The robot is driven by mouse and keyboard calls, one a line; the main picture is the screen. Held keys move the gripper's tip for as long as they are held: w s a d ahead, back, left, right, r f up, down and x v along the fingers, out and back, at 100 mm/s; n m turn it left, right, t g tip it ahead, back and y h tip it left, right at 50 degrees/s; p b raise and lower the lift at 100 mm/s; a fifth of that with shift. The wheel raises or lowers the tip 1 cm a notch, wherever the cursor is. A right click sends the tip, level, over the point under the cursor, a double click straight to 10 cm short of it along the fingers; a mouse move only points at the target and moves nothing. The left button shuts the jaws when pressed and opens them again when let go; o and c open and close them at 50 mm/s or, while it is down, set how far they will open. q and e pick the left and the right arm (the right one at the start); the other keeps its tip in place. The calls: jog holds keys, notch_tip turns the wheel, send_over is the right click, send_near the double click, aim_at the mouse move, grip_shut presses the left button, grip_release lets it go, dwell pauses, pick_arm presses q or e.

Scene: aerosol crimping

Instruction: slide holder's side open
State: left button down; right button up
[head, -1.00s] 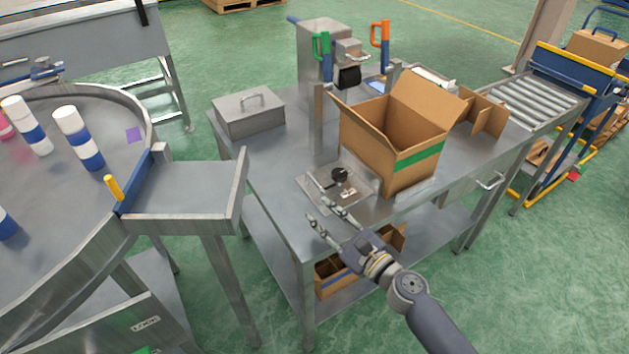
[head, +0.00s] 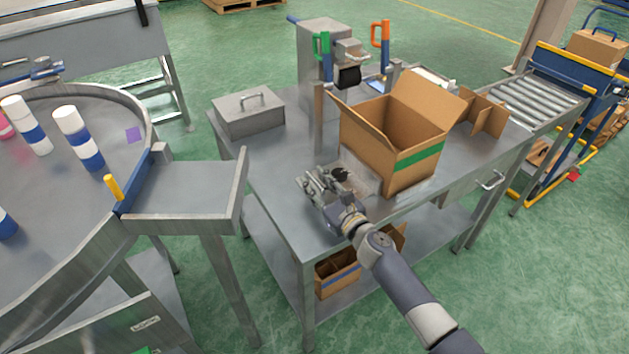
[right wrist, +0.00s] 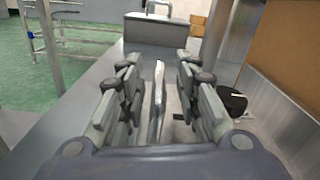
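The holder is a flat metal plate (head: 359,181) with a black round knob (head: 340,174), on the steel table near its front edge. In the right wrist view, a thin upright metal side piece (right wrist: 157,95) stands between my right fingers, with a gap on both sides. The black knob (right wrist: 232,101) is to the right of the fingers there. My right gripper (head: 312,180) is over the left part of the holder and hides some of it. It is open in the wrist view (right wrist: 158,92). My left gripper is not in view.
An open cardboard box (head: 380,151) stands close to the right of the holder. A metal post (head: 318,120) rises behind it. A lidded metal box (head: 248,112) is at the back left. The table's left front area (head: 275,180) is clear.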

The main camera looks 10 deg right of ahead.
jog(key=shift+w+a, duration=0.25)
jog(key=shift+w, duration=0.3)
grip_shut()
jog(key=a, duration=0.2)
jog(key=s+a, duration=0.1)
jog(key=a, duration=0.1)
jog(key=s+a, duration=0.1)
jog(key=a, duration=0.1)
jog(key=shift+s+p, duration=0.1)
jog(key=shift+p, duration=0.25)
jog(key=shift+d+f, duration=0.1)
jog(key=shift+d, duration=0.05)
